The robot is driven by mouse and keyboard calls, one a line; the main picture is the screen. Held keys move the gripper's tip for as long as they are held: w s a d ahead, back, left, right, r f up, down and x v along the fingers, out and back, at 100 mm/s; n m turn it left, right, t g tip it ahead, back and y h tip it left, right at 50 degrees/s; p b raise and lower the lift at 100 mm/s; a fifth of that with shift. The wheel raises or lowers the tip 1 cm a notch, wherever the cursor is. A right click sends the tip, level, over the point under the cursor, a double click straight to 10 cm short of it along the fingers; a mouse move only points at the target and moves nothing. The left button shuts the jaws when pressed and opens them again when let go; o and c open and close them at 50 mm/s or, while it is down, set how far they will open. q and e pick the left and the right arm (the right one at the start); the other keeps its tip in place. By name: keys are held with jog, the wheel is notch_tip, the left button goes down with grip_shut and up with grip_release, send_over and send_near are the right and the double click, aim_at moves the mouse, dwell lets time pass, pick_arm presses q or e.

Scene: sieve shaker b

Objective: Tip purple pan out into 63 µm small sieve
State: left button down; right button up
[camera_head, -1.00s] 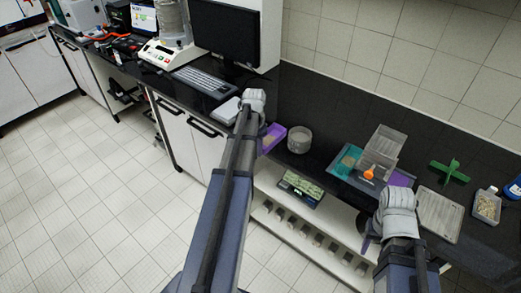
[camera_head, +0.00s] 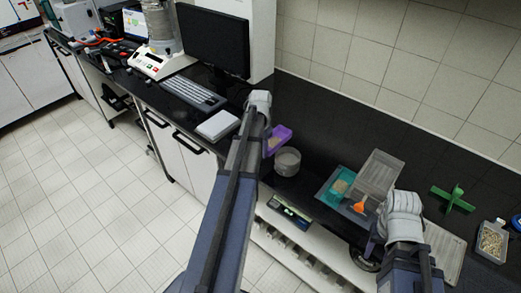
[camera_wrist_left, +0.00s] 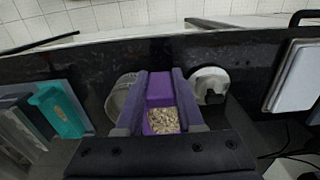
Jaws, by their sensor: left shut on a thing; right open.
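The purple pan (camera_head: 281,137) is in the jaws of my left gripper (camera_head: 266,128), above the bench. My right gripper (camera_head: 371,241) is open near the bench's front edge, right of the sieve.
A teal pan (camera_head: 338,186), an orange funnel (camera_head: 358,207) and a clear bin (camera_head: 379,172) stand right of the sieve. A green cross-shaped thing (camera_head: 452,200) is farther right. A keyboard (camera_head: 194,94) and white notebook (camera_head: 216,125) lie left. A round pale thing (camera_wrist_left: 208,78) is beside the fingers.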

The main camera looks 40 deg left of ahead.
pick_arm(q)
jog(key=d+r+y+b, duration=0.1)
jog(key=d+y+b, duration=0.7)
jog(key=y+b, duration=1.3)
jog(key=shift+d+b, duration=0.2)
jog(key=shift+b, duration=2.55)
jog(key=shift+r, duration=0.15)
